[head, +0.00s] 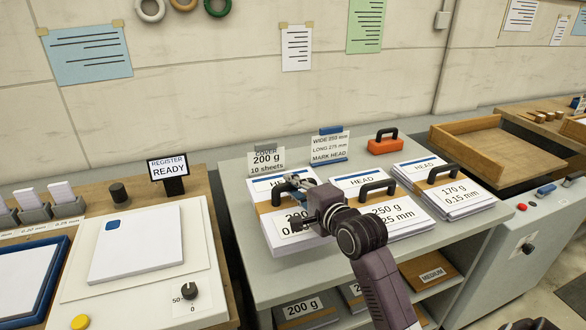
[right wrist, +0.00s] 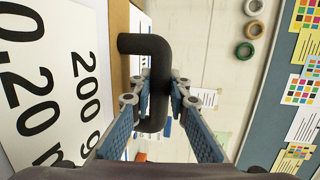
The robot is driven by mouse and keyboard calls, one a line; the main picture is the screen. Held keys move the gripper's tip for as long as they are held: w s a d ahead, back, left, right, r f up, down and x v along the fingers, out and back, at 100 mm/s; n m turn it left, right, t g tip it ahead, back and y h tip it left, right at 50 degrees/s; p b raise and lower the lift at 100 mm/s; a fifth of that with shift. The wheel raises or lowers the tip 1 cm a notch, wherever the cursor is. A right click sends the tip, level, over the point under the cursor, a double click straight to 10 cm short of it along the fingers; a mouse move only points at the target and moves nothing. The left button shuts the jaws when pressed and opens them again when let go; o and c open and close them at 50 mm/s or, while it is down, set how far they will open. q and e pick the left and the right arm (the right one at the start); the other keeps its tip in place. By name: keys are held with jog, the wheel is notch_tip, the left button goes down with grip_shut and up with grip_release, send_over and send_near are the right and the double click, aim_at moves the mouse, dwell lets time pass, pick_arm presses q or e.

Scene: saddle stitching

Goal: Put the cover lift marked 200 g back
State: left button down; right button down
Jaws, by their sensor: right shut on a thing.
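The cover lift marked 200 g (head: 283,236) is a stack of white sheets with a brown band and a black handle. It is at the left of the grey table, in front of the card reading COVER 200 g 10 sheets (head: 266,160). My right gripper (head: 292,200) covers part of its label and handle. In the right wrist view, its fingers are closed around the black handle (right wrist: 150,45), with the 200 g label (right wrist: 85,95) beside them. I cannot tell whether the lift rests on the table or is slightly raised. My left gripper is not in view.
Lifts marked 250 g (head: 405,215) and 170 g (head: 455,195) stand to the right. Behind them are a spec card (head: 329,147) and an orange block with a black handle (head: 383,146). A wooden tray (head: 440,144) is at right; a REGISTER READY sign (head: 168,166) stands at left.

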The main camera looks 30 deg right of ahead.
aim_at(293, 200)
jog(key=shift+f, duration=2.65)
jog(key=c, duration=2.2)
grip_release()
jog(key=shift+f, duration=0.5)
jog(key=o, duration=0.4)
jog(key=shift+r, duration=0.1)
jog(key=shift+c, duration=0.2)
jog(key=b+v, duration=0.1)
jog(key=v, duration=1.1)
jog(key=shift+r, duration=0.15)
